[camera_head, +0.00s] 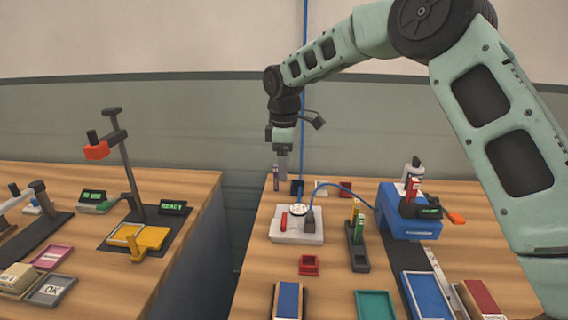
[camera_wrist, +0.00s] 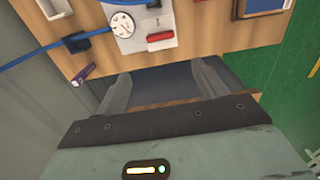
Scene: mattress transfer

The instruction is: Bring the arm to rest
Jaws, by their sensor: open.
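My gripper (camera_head: 281,166) hangs from my green arm, pointing down near the far left edge of the right-hand table (camera_head: 251,292). In the wrist view my gripper (camera_wrist: 162,84) shows two grey fingers spread apart with nothing between them. A small dark purple upright item (camera_head: 276,180) stands next to the fingers in the head view. In the wrist view a small purple item (camera_wrist: 84,72) lies left of the fingers, apart from them.
A white gauge unit (camera_head: 290,238) with a red bar stands in front of my gripper. A blue machine (camera_head: 409,222) is to its right, and a blue cable runs between. A gap separates this table from the left table (camera_head: 180,290). Coloured trays (camera_head: 374,305) line the near edge.

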